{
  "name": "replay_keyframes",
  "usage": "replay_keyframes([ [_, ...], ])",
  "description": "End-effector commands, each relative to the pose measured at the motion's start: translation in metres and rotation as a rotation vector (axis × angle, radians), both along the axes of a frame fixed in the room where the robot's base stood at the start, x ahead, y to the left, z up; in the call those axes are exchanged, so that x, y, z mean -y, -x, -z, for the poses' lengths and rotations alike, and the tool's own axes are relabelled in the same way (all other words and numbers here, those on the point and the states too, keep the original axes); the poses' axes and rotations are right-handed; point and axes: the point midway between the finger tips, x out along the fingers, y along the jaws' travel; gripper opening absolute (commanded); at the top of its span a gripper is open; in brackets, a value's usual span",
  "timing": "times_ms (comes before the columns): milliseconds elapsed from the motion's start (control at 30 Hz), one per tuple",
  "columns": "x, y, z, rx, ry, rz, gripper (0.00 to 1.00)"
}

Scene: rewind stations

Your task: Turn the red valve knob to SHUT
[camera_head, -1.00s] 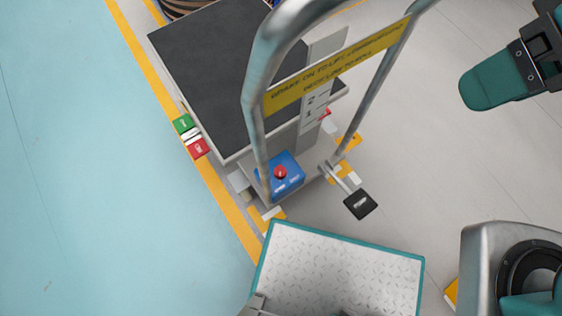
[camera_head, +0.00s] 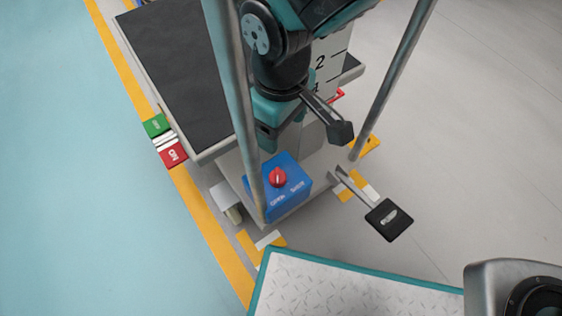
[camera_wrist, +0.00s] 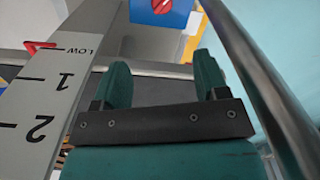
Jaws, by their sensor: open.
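The red valve knob (camera_head: 277,178) sits on top of a blue box (camera_head: 296,180) at the base of the lift cart. It has a white pointer line, and lettering that seems to read OPEN at left and SHUT at right is on the box. I cannot tell exactly which label the line points to. My gripper (camera_head: 270,130) hangs above and behind the box, apart from the knob. In the wrist view my gripper (camera_wrist: 163,78) is open and empty between two teal fingers. The knob (camera_wrist: 162,6) and blue box (camera_wrist: 145,14) show beyond it, partly cut off at the top edge.
Grey handle posts (camera_head: 400,75) rise on both sides of the box; the left one passes close to it. A numbered scale column (camera_wrist: 45,95) stands beside my gripper. A black pedal (camera_head: 389,219) juts out at right. A dark platform (camera_head: 170,70) lies behind.

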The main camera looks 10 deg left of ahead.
Motion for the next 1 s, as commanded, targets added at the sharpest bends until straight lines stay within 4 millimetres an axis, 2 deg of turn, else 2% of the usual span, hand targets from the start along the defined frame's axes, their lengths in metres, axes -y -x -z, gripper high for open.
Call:
replay_keyframes([
  [100,-0.007,0.003,0.014,0.006,0.009,-0.019,0.67],
  [267,-0.006,0.004,0.039,0.006,0.012,-0.019,0.67],
  [700,-0.006,0.003,0.140,0.006,0.011,-0.017,0.67],
  [900,-0.006,0.003,0.171,0.006,0.009,-0.017,0.67],
  [1000,-0.006,0.003,0.179,0.006,0.009,-0.017,0.67],
])
